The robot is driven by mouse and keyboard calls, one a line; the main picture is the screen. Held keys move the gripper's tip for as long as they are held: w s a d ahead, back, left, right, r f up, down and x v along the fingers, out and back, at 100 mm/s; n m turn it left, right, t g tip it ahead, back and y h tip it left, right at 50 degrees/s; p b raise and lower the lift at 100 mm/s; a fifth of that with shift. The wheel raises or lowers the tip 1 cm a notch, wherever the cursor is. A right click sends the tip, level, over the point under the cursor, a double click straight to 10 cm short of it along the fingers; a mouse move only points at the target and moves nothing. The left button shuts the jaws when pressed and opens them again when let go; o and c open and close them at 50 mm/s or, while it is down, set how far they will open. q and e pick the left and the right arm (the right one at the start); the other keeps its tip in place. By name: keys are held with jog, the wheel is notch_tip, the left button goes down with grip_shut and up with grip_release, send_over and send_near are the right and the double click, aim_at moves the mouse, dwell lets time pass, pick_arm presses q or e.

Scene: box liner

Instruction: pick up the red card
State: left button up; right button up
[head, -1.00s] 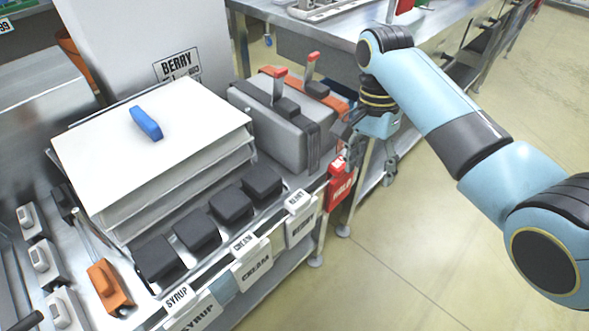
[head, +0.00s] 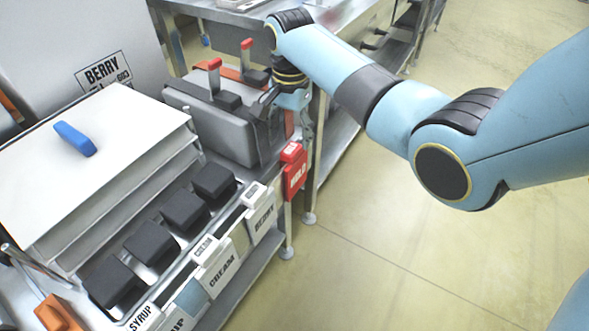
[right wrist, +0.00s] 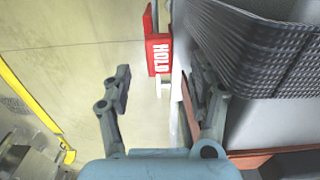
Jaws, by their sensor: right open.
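The red card (head: 294,174), lettered HOLD, hangs at the right end of the counter's front edge, beside the row of white label cards. In the right wrist view the red card (right wrist: 158,56) is at the top middle, ahead of the fingertips and between their lines. My right gripper (head: 285,118) is just behind the card, by the grey waffle-iron-like machine. In the right wrist view my right gripper (right wrist: 162,82) has its two fingers wide apart with nothing between them. My left gripper is not in view.
The grey machine (head: 225,130) with red-tipped handles stands close to my right gripper. White label cards (head: 262,222) line the counter front. A white stack with a blue handle (head: 75,138) stands left. The floor (head: 390,240) at right is clear.

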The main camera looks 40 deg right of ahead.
aim_at(292, 149)
notch_tip(292, 149, down, 4)
jog(key=shift+f+b, duration=0.1)
jog(key=shift+b, duration=0.35)
grip_shut()
